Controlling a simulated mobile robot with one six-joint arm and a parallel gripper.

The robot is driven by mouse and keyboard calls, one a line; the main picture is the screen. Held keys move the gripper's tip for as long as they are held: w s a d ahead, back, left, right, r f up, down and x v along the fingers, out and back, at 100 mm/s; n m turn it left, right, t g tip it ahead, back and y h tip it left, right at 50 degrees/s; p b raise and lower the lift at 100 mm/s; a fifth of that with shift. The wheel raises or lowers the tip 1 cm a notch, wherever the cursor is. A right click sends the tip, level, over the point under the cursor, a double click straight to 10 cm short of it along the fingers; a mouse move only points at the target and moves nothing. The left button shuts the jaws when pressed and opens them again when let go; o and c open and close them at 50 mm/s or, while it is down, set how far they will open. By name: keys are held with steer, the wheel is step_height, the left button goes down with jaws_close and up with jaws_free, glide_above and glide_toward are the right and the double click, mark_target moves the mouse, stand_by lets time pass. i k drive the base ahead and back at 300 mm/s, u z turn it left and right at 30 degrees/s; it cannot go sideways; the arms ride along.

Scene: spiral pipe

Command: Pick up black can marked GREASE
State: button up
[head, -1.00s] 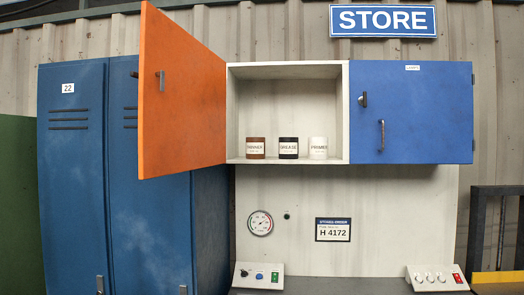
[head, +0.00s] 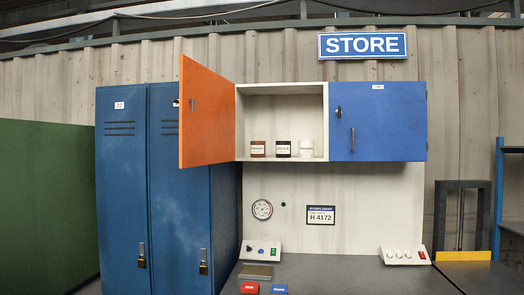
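The black can (head: 283,149) with a white label stands upright on the floor of the open wall cabinet (head: 240,121). It is the middle one of three cans; its label is too small to read clearly now, but read GREASE a second ago. A brown can (head: 257,149) stands to its left and a white can (head: 306,149) to its right, with small gaps between them. The orange door (head: 207,112) is swung open to the left. The blue door (head: 377,120) on the right is shut. My gripper is not in view.
A dark worktop (head: 345,275) lies below the cabinet, with a control box (head: 261,250) at left and another (head: 405,255) at right. A red block (head: 250,287) and a blue block (head: 279,289) show at the front. Blue lockers (head: 150,190) stand at left.

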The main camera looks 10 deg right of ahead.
mark_target(283, 148)
steer(key=u, duration=0.3)
steer(key=i, duration=2)
steer(key=z, duration=0.7)
steer(key=k, duration=0.85)
steer(key=z, duration=0.2)
steer(key=i, duration=0.85)
steer(key=u, duration=0.05)
